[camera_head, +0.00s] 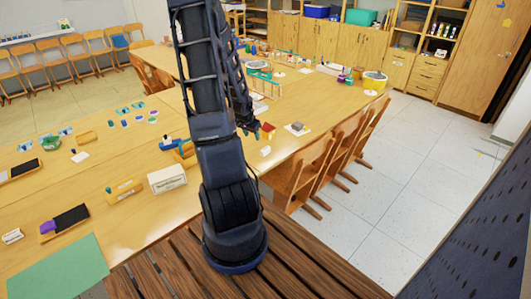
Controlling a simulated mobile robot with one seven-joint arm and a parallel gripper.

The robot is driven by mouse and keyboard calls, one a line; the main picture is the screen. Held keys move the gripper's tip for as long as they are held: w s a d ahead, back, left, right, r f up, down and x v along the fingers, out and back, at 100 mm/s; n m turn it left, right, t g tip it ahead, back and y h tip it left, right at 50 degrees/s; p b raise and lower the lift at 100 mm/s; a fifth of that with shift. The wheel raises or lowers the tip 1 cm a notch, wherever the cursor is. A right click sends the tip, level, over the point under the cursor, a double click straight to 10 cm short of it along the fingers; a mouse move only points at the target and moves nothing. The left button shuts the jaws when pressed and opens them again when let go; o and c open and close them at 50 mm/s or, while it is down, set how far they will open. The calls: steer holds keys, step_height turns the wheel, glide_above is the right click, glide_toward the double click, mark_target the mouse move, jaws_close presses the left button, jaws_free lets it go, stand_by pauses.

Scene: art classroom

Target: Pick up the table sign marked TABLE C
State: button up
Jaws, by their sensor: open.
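No lettering that reads TABLE C is legible in the head view. A small white piece (266,151), possibly a folded sign, stands on the wooden table (150,226) near its right edge. Another small white piece with dark marks (12,236) lies at the table's far left. I cannot tell which, if either, is the sign. My gripper (250,129) is small and dark in this view, just beyond and left of the white piece near the right edge. It is open, with nothing seen between its fingers. My arm hides part of the table.
A white box (167,178) and a yellow roll (123,190) lie left of my arm. A red-and-yellow item (267,131) is close to my gripper. Wooden chairs (298,177) line the table's right side. The tiled floor (415,165) at right is clear.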

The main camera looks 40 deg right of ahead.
mark_target(265, 149)
steer(key=shift+m+g+h, duration=0.3)
steer(key=shift+m+h, duration=0.1)
steer(key=shift+s+d+r+x, duration=0.1)
steer(key=shift+s+d+x, duration=0.3)
steer(key=shift+x, duration=1.9)
steer(key=shift+s+d+r+x, duration=0.15)
steer(key=shift+s+x, duration=0.3)
steer(key=shift+x, duration=1.85)
steer(key=shift+s+d+x, duration=0.3)
steer(key=shift+s+x, duration=0.15)
steer(key=shift+x, duration=1.9)
jaws_close()
